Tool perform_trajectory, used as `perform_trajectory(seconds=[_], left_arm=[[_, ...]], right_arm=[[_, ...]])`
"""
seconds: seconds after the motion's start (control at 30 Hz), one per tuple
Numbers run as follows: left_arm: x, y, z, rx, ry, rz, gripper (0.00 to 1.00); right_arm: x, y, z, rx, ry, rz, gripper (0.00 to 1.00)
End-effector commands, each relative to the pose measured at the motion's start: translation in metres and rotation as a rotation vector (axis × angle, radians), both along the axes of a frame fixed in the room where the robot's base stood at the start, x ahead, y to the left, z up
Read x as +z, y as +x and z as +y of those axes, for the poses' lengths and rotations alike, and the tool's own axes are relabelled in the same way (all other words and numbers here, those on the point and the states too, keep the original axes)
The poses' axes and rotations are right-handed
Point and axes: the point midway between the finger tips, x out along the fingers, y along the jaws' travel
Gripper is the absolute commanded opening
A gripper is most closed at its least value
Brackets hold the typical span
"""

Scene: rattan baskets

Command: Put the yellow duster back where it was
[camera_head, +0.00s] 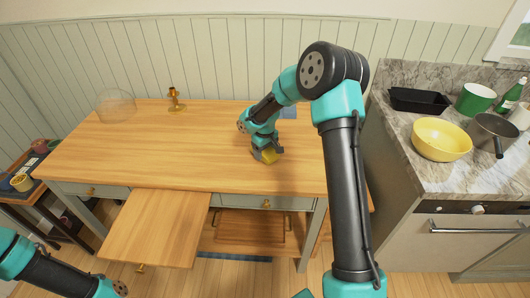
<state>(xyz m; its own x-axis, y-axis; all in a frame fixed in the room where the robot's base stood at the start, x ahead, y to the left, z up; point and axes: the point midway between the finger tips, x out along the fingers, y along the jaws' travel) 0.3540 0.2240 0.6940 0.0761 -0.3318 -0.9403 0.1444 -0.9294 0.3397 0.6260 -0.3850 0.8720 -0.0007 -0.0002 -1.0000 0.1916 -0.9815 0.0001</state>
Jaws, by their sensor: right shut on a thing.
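The yellow duster (270,157) shows as a small yellow piece at the jaws of my right gripper (266,152), low over the wooden table near its front edge. The right gripper is shut on it and hides part of it. I cannot tell whether the duster touches the tabletop. My left arm shows at the bottom left, and its gripper is out of view.
The wooden table (150,150) is mostly clear. A wooden board (155,228) juts out in front. A yellow bowl (441,139) and saucepan (492,134) stand on the right counter.

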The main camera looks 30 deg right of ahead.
Motion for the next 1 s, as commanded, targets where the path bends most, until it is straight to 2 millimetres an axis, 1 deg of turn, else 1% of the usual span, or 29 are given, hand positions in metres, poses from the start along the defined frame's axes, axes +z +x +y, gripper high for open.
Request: perform_trajectory(seconds=[0.07, 0.47, 0.5, 0.73, 1.0], left_arm=[[0.0000, 0.0000, 0.0000, 0.000, 0.000, 0.000, 0.53], [0.0000, 0.0000, 0.0000, 0.000, 0.000, 0.000, 0.53], [0.0000, 0.0000, 0.0000, 0.000, 0.000, 0.000, 0.53], [0.0000, 0.0000, 0.0000, 0.000, 0.000, 0.000, 0.53], [0.0000, 0.0000, 0.0000, 0.000, 0.000, 0.000, 0.53]], right_arm=[[-0.0056, -0.0003, -0.0002, 0.000, 0.000, 0.001, 0.42], [-0.0089, -0.0001, -0.0002, -0.001, 0.000, -0.001, 0.42], [-0.0086, 0.0001, -0.0003, -0.001, -0.001, -0.001, 0.71], [-0.0085, -0.0001, -0.0002, -0.001, 0.000, -0.001, 0.93], [-0.0077, 0.0000, -0.0002, -0.001, 0.000, -0.001, 0.94]])
